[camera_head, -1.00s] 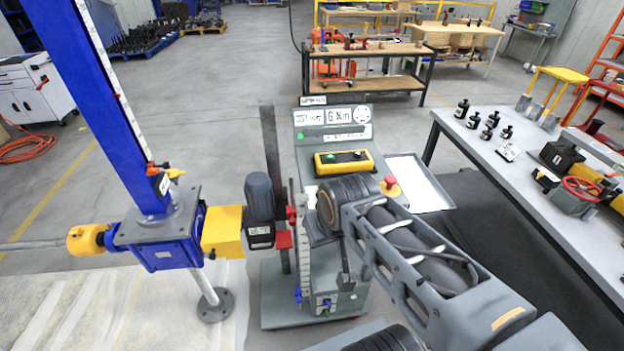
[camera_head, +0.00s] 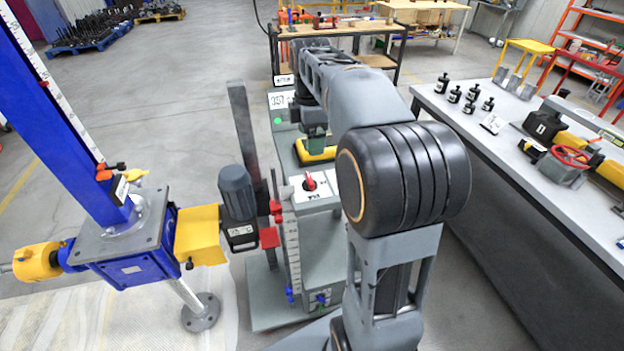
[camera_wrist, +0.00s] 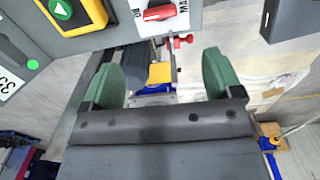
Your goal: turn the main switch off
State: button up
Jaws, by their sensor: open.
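The main switch is a red handle (camera_head: 310,182) on a white plate (camera_head: 327,190) on the console's near top edge, in front of the yellow button box. In the wrist view, the red handle (camera_wrist: 158,12) and its plate, marked MAIN (camera_wrist: 181,12), are at the top edge, partly cut off. My gripper (camera_wrist: 161,76) is open, its two green fingers apart with nothing between them. The switch lies beyond the fingertips, not between them.
The yellow button box (camera_head: 317,152) is close to my gripper. A blue screw jack (camera_head: 126,250) with a grey motor (camera_head: 237,192) stands left of the console. A scale with red clamps (camera_head: 274,210) rises beside the switch. A workbench (camera_head: 560,185) is at the right.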

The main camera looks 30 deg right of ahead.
aim_at(311, 177)
notch_tip(311, 177, down, 13)
jog(key=shift+d+f, duration=0.1)
jog(key=shift+f, duration=0.1)
dwell(0.3)
jog(key=shift+c, duration=0.5)
jog(key=c, duration=0.8)
